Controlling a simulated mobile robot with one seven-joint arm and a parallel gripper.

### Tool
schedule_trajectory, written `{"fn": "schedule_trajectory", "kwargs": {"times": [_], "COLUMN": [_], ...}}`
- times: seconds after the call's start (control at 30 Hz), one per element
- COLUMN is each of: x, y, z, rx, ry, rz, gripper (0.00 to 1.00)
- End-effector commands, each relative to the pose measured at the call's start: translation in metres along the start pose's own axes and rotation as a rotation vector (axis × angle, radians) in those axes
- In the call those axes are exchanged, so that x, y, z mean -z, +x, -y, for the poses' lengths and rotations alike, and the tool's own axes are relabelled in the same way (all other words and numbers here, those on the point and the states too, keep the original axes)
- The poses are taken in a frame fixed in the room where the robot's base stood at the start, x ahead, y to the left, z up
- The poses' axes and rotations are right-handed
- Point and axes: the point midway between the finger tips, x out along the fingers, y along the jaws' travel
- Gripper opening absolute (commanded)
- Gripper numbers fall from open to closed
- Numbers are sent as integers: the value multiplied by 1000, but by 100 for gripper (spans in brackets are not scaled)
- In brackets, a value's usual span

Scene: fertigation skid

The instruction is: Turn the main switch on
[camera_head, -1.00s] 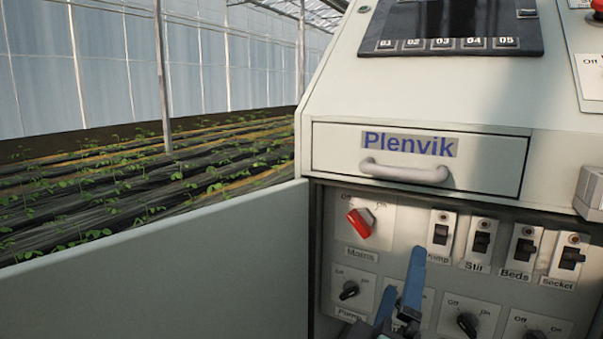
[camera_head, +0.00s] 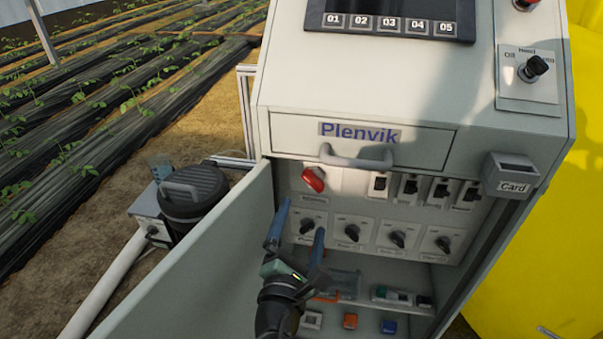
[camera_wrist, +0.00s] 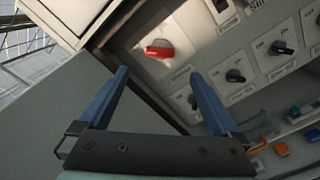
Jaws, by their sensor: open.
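The main switch is a red rotary handle (camera_head: 313,179) at the upper left of the panel inside the open cabinet, under the Plenvik drawer. In the wrist view the red handle (camera_wrist: 160,49) lies ahead of and between my fingers, apart from them. Its label and position marks are too small to read now. My gripper (camera_head: 301,217) has two blue fingers, spread and empty, below the red handle in the head view. In the wrist view my gripper (camera_wrist: 159,75) is open.
The open cabinet door (camera_head: 205,270) stands to the left of my arm. Black knobs (camera_head: 398,239) and breakers (camera_head: 409,186) fill the panel beside the switch. A drawer handle (camera_head: 356,158) juts out above. A card holder (camera_head: 510,174) is at right.

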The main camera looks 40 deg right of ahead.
Motion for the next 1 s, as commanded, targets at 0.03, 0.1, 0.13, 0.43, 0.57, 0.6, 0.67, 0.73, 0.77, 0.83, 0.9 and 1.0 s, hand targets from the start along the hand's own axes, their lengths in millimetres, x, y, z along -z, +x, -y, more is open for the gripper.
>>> {"fn": "schedule_trajectory", "kwargs": {"times": [0.03, 0.1, 0.13, 0.43, 0.57, 0.6, 0.67, 0.73, 0.77, 0.83, 0.9, 1.0], "x": [-1, -2, -1, -1, 0, 0, 0, 0, 0, 0, 0, 0], "y": [8, 20, 26, 84, 102, 106, 112, 116, 118, 120, 120, 120], "z": [0, 0, 0, 0, 0, 0, 0, 0, 0, 0, 0, 0], "rx": [1, 1, 2, 0, -1, -1, 0, 0, 0, -1, -1, -1], "ry": [2, 3, 2, 6, 6, 6, 6, 5, 5, 5, 6, 6], "rz": [3, 4, 4, 3, 2, 1, 1, 1, 1, 1, 1, 0], "gripper": [98, 98, 98, 98, 98, 98, 98, 98, 98, 98, 98, 98]}}
